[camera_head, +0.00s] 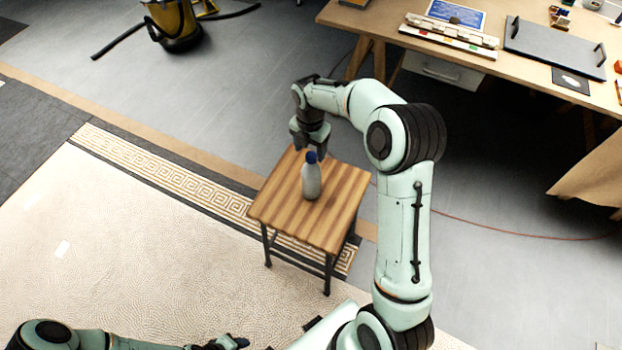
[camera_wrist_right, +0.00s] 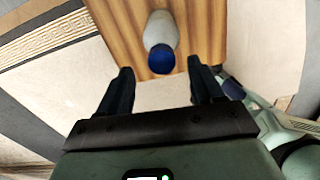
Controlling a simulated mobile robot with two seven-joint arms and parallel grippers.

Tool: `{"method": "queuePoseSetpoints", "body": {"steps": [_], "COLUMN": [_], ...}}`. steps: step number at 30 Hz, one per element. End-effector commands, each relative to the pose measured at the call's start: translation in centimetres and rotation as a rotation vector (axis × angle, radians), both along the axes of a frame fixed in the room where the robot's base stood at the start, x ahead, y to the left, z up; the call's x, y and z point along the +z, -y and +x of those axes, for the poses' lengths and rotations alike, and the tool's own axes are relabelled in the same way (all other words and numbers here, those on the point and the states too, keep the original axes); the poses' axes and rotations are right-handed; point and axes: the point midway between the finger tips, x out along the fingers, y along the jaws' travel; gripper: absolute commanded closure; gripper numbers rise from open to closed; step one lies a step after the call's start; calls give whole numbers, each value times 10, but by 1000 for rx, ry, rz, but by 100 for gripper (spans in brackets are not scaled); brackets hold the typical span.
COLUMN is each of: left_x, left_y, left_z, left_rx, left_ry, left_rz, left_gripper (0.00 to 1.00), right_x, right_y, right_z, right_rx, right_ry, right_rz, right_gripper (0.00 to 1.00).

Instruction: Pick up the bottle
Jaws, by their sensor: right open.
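The bottle (camera_head: 311,181) is pale grey-white with a blue cap and stands upright on a small wooden stool (camera_head: 270,211) with dark legs. My right gripper (camera_head: 308,147) is above the bottle, close over its cap in the head view. In the right wrist view the bottle (camera_wrist_right: 160,32) shows ahead of the fingers, its blue cap toward the camera. The two dark fingers of my right gripper (camera_wrist_right: 158,82) are apart with nothing between them. My left arm shows at the bottom left of the head view, and its gripper (camera_head: 232,342) is partly cut off by the lower edge.
A large wooden workbench (camera_head: 395,27) stands at the back right, with a dark tray (camera_head: 555,47) and other items on it. A yellow and black vacuum (camera_head: 174,22) with a hose is at the back left. The mosaic floor left of the stool is clear.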

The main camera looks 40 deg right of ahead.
Motion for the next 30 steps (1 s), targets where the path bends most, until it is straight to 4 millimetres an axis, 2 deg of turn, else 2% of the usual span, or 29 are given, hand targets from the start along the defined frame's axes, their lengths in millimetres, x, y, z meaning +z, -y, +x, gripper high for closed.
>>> {"method": "queuePoseSetpoints", "body": {"steps": [9,18,19,24,25,30], "left_x": [1,0,0,1,1,1], "left_y": [0,0,0,0,0,0], "left_z": [1,1,1,1,1,1], "left_rx": [-1,0,0,-1,-1,-1], "left_ry": [1,1,1,1,1,1], "left_rz": [0,0,0,0,0,0], "left_gripper": [57,57,57,57,57,57], "right_x": [-44,-49,-49,-49,-49,-48], "right_y": [3,3,3,3,3,3], "right_z": [-2,-1,-1,-1,-1,-1], "right_rx": [0,-1,-1,0,0,0], "right_ry": [-4,-1,-1,-1,-1,1], "right_rz": [1,0,1,1,1,0], "right_gripper": [34,34,37,93,100,100]}}
